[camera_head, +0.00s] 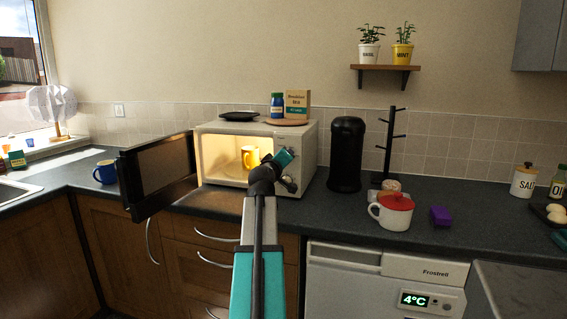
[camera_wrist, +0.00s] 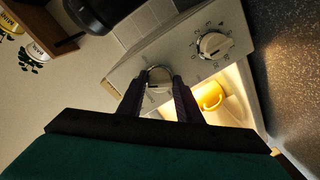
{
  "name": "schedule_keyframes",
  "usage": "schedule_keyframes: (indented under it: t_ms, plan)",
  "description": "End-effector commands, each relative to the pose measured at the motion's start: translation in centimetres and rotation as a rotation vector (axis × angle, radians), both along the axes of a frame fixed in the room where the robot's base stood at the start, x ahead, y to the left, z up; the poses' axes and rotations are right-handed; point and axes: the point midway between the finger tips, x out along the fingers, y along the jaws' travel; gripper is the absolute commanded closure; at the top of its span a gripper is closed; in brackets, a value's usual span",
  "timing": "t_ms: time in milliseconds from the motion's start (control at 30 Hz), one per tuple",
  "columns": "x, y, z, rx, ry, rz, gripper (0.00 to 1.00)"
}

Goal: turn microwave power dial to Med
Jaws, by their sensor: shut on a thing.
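The cream microwave (camera_head: 222,135) stands on the counter with its door (camera_head: 160,172) swung open to the left and its inside lit. Its panel has two dials. My gripper (camera_wrist: 156,88) is shut on the upper dial (camera_wrist: 158,74), which I take for the power dial, one finger on each side. The labels around this dial are too small or hidden to read, so its setting cannot be told. The lower dial (camera_wrist: 213,45), with marks around it, is clear of the fingers. In the camera_head view my gripper (camera_head: 285,158) hides the upper dial.
A yellow mug (camera_head: 250,157) stands inside the microwave. A box (camera_head: 296,104) and a blue jar (camera_head: 277,105) sit on top. A black cylinder (camera_head: 347,155) stands close to the right.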

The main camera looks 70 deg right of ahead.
Motion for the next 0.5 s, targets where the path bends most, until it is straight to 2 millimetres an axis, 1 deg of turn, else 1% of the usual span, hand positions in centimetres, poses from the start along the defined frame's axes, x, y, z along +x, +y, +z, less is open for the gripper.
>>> schedule_keyframes:
  t_ms: [33,233,267,333,367,500]
  plan:
    - [-0.03,-0.13,0.69,-0.013,0.0,0.002,0.91]
    - [-0.04,-0.13,0.7,-0.013,0.002,0.002,0.91]
    - [-0.04,-0.13,0.69,-0.013,0.002,0.002,0.67]
    - [-0.04,-0.13,0.63,-0.012,0.002,0.002,0.55]
    - [-0.04,-0.12,0.58,-0.011,0.002,0.002,0.51]
    - [-0.02,-0.08,0.39,-0.008,0.002,0.001,0.51]
